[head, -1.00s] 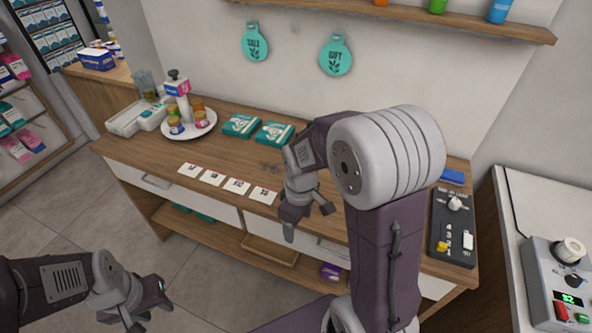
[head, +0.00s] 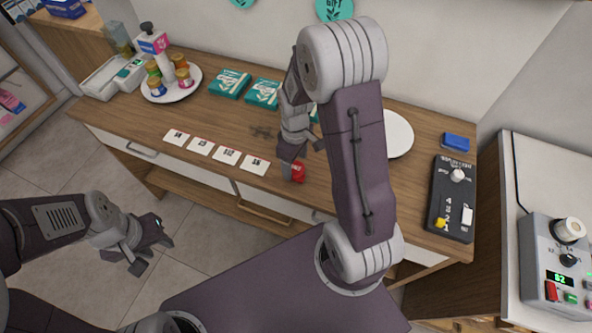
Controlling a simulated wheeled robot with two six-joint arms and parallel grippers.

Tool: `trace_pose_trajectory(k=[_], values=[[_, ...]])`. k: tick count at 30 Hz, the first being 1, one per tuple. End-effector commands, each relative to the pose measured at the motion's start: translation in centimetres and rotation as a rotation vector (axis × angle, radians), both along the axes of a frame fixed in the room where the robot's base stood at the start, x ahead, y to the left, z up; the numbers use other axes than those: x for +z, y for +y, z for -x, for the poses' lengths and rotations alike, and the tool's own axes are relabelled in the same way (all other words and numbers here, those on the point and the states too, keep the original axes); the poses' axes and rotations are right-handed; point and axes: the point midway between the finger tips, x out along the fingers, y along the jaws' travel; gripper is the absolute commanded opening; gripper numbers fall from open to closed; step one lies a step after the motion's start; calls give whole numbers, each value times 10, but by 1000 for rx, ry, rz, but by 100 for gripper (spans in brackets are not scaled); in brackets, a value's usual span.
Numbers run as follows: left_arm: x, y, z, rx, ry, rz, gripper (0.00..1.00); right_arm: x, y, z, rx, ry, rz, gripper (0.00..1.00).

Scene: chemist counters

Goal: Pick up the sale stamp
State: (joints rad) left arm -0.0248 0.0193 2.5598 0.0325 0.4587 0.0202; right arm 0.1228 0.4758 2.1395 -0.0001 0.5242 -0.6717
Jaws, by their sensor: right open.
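A small red block (head: 298,172) with pale lettering sits on the wooden counter (head: 225,130) near its front edge. It may be the sale stamp, but the lettering is too small to read. My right gripper (head: 302,162) is open just over and beside the block, its fingers hiding part of it. I cannot tell whether they touch. My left gripper (head: 155,254) is open and empty, low over the floor in front of the counter.
Several white cards (head: 227,155) lie left of the red block. Teal boxes (head: 229,83) and a round tray (head: 190,88) of jars stand behind. A white plate (head: 398,134) is partly hidden by my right arm. A black panel (head: 452,200) and blue block (head: 456,142) are at right.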

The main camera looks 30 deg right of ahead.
Motion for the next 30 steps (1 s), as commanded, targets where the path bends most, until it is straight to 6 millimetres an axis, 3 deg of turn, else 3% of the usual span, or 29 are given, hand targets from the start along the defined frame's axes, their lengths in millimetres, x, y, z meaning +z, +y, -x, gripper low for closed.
trace_pose_trajectory(k=[7,15,22,30], values=[[0,0,0,0,0,0,36,-42,0,4,0,6,-2,70],[0,0,0,0,0,0,36,-47,0,3,0,1,-2,70],[0,0,0,0,0,0,36,-47,0,3,1,1,-2,7],[1,0,0,0,0,0,36,-45,0,2,1,0,-1,7]])
